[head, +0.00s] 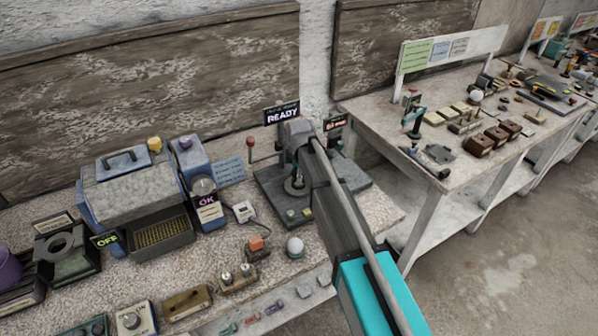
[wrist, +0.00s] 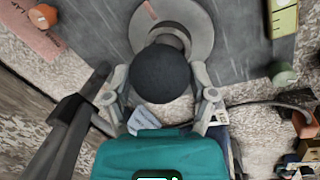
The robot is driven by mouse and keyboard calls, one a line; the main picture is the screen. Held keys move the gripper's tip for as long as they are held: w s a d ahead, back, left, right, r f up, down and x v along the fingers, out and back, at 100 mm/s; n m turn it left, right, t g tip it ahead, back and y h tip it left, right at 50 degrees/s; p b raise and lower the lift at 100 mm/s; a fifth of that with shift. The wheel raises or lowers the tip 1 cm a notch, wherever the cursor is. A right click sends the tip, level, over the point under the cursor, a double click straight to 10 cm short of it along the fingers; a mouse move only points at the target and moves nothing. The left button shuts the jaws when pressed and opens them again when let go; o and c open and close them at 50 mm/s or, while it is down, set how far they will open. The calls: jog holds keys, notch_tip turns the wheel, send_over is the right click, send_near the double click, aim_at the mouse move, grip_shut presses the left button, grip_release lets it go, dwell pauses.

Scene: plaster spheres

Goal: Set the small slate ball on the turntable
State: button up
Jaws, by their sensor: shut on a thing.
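The small slate ball (wrist: 160,73) is dark and round in the middle of the wrist view. My gripper (wrist: 160,82) is shut on it, with one finger on each side. The turntable (wrist: 199,35), a pale grey disc with a ring-like middle, lies just beyond the ball on a dark slab. The ball overlaps the disc's near edge in the picture; I cannot tell the gap beneath it. In the head view my arm reaches over the dark slab (head: 350,179), and the ball and fingers are too small and covered to make out clearly.
A READY sign (head: 283,114) and a red-knobbed lever (head: 251,144) stand near the slab. A white ball (head: 295,246) sits in front. A blue-grey machine (head: 130,185) stands left. A second table (head: 455,160) on the right carries several small items.

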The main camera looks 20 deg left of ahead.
jog(key=shift+f+b, duration=1.15)
dwell(0.7)
jog(key=o, duration=1.2)
jog(key=shift+r, duration=0.15)
jog(key=shift+r+p, duration=1.9)
jog(key=shift+p, duration=0.15)
